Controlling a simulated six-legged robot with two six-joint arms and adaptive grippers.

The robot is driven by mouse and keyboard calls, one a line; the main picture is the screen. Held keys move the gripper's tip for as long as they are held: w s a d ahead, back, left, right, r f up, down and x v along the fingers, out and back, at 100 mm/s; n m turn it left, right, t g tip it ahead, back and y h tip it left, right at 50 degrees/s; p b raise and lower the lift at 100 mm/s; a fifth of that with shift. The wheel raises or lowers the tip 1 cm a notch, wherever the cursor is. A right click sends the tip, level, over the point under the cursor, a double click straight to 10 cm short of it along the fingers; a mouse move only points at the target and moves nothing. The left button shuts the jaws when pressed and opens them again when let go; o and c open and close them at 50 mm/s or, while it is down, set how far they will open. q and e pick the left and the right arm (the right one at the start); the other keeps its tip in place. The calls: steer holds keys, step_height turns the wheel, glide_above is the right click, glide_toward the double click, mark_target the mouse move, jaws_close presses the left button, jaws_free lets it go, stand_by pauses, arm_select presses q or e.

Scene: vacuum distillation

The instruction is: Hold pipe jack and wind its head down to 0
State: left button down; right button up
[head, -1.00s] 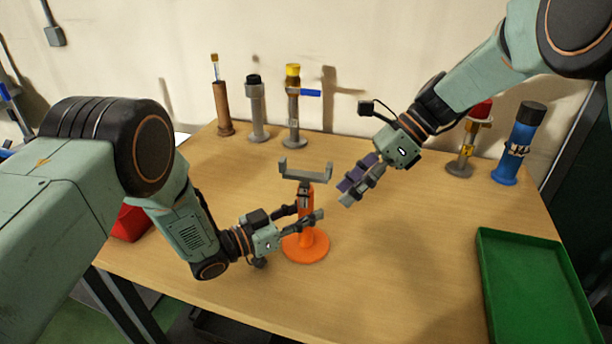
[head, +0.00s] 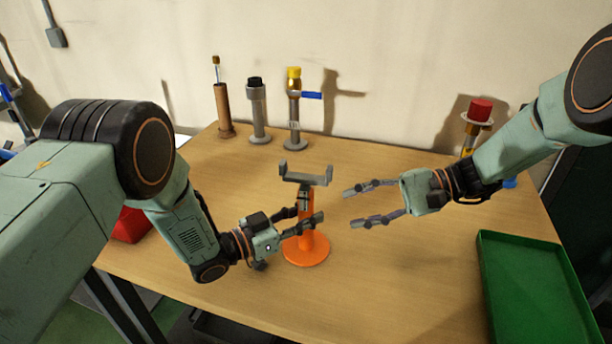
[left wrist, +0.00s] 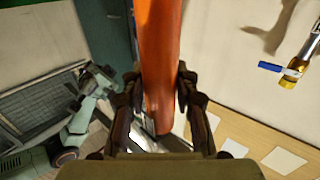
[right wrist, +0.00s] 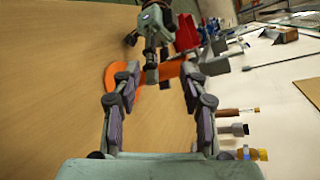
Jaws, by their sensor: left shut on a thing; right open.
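The pipe jack (head: 306,246) stands upright on the wooden table, with an orange round base and post and a grey U-shaped head (head: 306,177) on top. My left gripper (head: 309,217) is shut on the orange post below the head; the left wrist view shows the post (left wrist: 158,60) between its fingers. My right gripper (head: 362,205) is open and empty, to the right of the jack at about post height, its fingers pointing toward it. In the right wrist view the jack's orange base (right wrist: 119,75) shows beyond the open fingers, and my left gripper partly hides the jack.
Several fittings stand along the back, including a brown post (head: 224,112), a grey one (head: 258,115), a yellow-topped valve (head: 294,112) and a red-topped one (head: 478,112) behind my right arm. A green tray (head: 535,295) lies at the right. The table's middle right is clear.

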steer(key=n+t+y, duration=0.1)
steer(key=n, duration=0.4)
steer(key=n+t+y, duration=0.2)
steer(key=n+t, duration=0.1)
steer(key=n, duration=1.4)
glide_toward(286, 174)
steer(key=x, duration=0.6)
steer(key=shift+w+f, duration=0.1)
steer(key=shift+c, duration=0.5)
jaws_close()
